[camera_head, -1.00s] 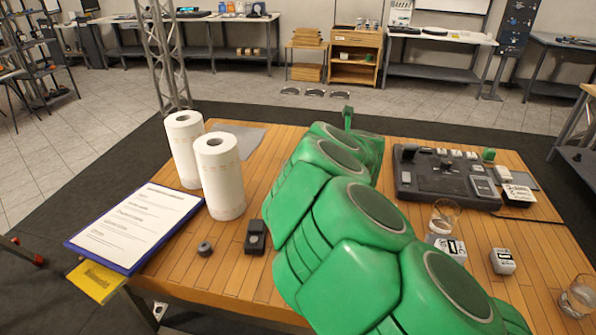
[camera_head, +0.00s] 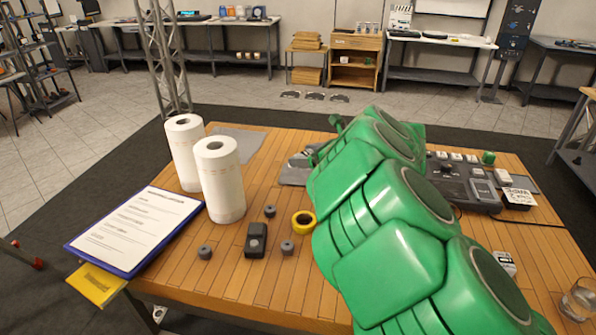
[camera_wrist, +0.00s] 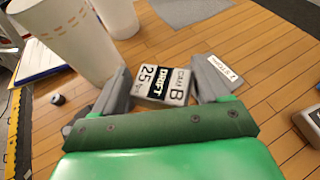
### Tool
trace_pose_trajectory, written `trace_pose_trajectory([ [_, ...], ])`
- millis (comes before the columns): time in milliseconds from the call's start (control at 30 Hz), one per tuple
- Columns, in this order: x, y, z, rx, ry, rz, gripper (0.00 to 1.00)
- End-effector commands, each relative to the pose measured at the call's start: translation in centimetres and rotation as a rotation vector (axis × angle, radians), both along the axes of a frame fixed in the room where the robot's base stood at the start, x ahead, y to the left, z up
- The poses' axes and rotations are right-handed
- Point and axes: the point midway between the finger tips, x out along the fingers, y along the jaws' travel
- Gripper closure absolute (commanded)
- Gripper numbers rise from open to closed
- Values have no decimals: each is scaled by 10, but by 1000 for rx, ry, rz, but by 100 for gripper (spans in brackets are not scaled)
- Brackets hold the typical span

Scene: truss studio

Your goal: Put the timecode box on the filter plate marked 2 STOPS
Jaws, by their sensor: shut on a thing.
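My gripper (camera_wrist: 162,88) is shut on the timecode box (camera_wrist: 165,84), a pale box with a dark band reading "CAM B", "DRIFT" and "25" between its grey fingers. In the head view my gripper (camera_head: 303,160) is partly hidden by my green arm, right of the paper rolls. A grey plate with a white label (camera_wrist: 225,68) lies beside the right finger; its lettering is too small to read surely. A grey plate (camera_head: 293,178) shows under the gripper in the head view. I cannot tell whether the box touches it.
Two paper rolls (camera_head: 221,180) stand left of the gripper. A grey sheet (camera_head: 242,143) lies behind them. A clipboard (camera_head: 135,230), black device (camera_head: 256,240), yellow tape roll (camera_head: 303,223) and small grey discs (camera_head: 270,211) lie in front. A control console (camera_head: 470,186) and glass (camera_head: 580,298) are at right.

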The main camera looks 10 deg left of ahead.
Motion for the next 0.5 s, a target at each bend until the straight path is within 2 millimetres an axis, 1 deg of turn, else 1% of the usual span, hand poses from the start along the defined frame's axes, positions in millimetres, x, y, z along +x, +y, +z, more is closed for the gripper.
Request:
trace_pose_trajectory([
  [500,44,19,-21,4,2,1,57],
])
